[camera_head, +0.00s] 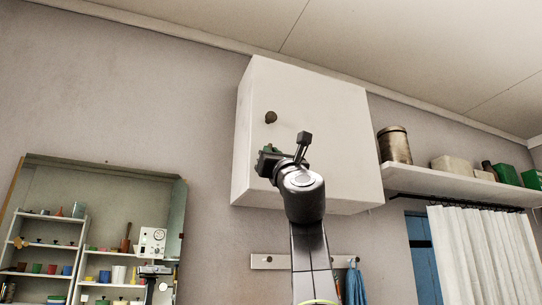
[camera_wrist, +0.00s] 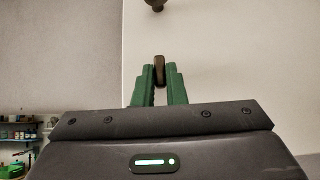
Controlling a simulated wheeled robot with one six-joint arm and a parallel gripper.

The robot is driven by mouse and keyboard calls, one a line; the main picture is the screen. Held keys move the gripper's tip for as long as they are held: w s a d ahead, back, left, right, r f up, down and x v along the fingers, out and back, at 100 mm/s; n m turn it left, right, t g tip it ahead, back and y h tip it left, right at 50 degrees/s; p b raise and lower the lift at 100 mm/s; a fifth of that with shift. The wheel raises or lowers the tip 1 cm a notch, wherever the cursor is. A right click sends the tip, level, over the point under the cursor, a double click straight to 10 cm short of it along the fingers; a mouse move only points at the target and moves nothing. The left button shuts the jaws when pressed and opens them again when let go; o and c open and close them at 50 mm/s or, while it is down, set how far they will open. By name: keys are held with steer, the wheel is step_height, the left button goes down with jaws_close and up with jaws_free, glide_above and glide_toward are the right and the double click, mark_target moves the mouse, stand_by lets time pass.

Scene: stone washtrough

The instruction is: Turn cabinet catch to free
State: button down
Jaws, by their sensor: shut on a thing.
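The white wall cabinet (camera_head: 340,125) hangs on the wall, and its pale door fills the right of the wrist view (camera_wrist: 240,60). A small brown catch (camera_wrist: 159,70) shows between my green fingertips in the wrist view, its visible part longer up and down than across. My gripper (camera_head: 270,147) is at the lower left of the cabinet front in the head view, shut on the catch; its fingers also show in the wrist view (camera_wrist: 159,78). In the head view I cannot make out the catch behind my fingers. A round brown knob (camera_head: 271,117) sits on the door above it.
A shelf (camera_head: 450,185) to the right holds a metal tin (camera_head: 394,145) and green boxes (camera_head: 508,174). Below are a white curtain (camera_head: 480,255) and a hook rail (camera_head: 275,261) with a blue cloth (camera_head: 354,286). A mirror (camera_head: 110,178) hangs at lower left.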

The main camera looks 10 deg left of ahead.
steer(key=shift+r, duration=0.15)
steer(key=c, duration=1.6)
jaws_free()
steer(key=shift+c, duration=0.2)
steer(key=shift+o, duration=0.8)
steer(key=shift+w+a, duration=0.1)
steer(key=shift+w, duration=0.1)
steer(key=b+v, duration=0.9)
steer(key=v, duration=0.4)
steer(key=shift+s+f, duration=0.2)
steer(key=shift+f, duration=0.15)
steer(key=p+x, duration=0.9)
steer(key=x, duration=0.4)
steer(key=shift+r, duration=0.25)
